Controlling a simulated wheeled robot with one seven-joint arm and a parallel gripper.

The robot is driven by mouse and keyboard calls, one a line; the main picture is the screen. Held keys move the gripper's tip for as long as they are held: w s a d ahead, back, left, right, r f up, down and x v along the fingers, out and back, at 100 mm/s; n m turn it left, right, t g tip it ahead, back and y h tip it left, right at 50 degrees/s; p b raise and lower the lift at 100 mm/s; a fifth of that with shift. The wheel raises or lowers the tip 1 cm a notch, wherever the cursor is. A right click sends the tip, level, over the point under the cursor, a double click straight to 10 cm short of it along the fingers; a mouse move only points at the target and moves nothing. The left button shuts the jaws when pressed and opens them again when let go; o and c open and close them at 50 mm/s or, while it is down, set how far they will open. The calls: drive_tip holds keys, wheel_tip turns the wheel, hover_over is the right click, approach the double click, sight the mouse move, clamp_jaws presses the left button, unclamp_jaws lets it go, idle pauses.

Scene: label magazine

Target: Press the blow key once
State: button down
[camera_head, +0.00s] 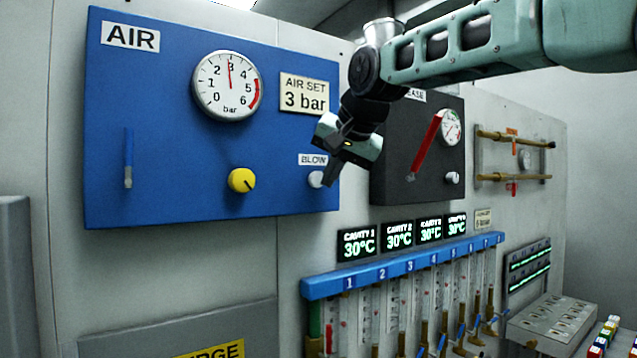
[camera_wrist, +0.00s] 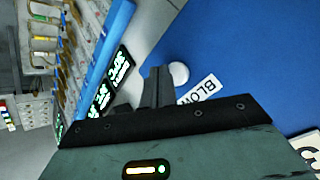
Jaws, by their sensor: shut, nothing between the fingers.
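The blow key (camera_head: 316,179) is a white round button under the BLOW label (camera_head: 313,159), at the lower right of the blue AIR panel (camera_head: 200,140). In the wrist view the key (camera_wrist: 179,73) shows as a white disc beside the fingertips, with the BLOW label (camera_wrist: 201,90) next to it. My gripper (camera_head: 331,180) is shut and empty, its fingers just right of the key in the head view. In the wrist view the fingers (camera_wrist: 157,75) point at the panel next to the key. I cannot tell whether they touch the key or the panel.
A yellow knob (camera_head: 242,180), a blue lever (camera_head: 128,158) and a gauge (camera_head: 227,85) reading about 3 bar share the blue panel. A black panel (camera_head: 400,180) with a red lever (camera_head: 427,145) stands close right. A blue numbered manifold (camera_head: 400,266) lies below.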

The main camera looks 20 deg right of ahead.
drive_tip(key=shift+s+d+b, duration=0.25)
drive_tip(key=shift+s+b, duration=0.2)
drive_tip(key=shift+s, duration=0.35)
drive_tip(key=shift+s+d+b, duration=0.3)
drive_tip(key=shift+s+b, duration=0.1)
drive_tip(key=shift+s, duration=0.35)
drive_tip(key=shift+s+d+b, duration=0.25)
drive_tip(key=shift+s+b, duration=0.2)
drive_tip(key=shift+s, duration=0.35)
drive_tip(key=s+a+f+n+g+b, duration=0.2)
drive_tip(key=s+a+f, duration=0.15)
drive_tip(key=f, duration=0.55)
drive_tip(key=s+a+f+n+g+b, duration=0.1)
drive_tip(key=s+a+f+n, duration=0.2)
drive_tip(key=f, duration=0.5)
drive_tip(key=s+a+f+n+g+b, duration=0.1)
drive_tip(key=s+a+f+g+b, duration=0.15)
drive_tip(key=s+f, duration=0.45)
drive_tip(key=s+d+f+n+g+b, duration=0.1)
drive_tip(key=s+f+n, duration=0.2)
drive_tip(key=s+f, duration=0.6)
drive_tip(key=s+d+f+n+g+h+b, duration=0.1)
drive_tip(key=s+f+n+g+b, duration=0.1)
drive_tip(key=s+f, duration=0.7)
wheel_tip(320, 180, down, 5)
drive_tip(key=shift+f+n+b, duration=0.1)
drive_tip(key=shift+n+b, duration=0.2)
drive_tip(key=shift+n, duration=0.6)
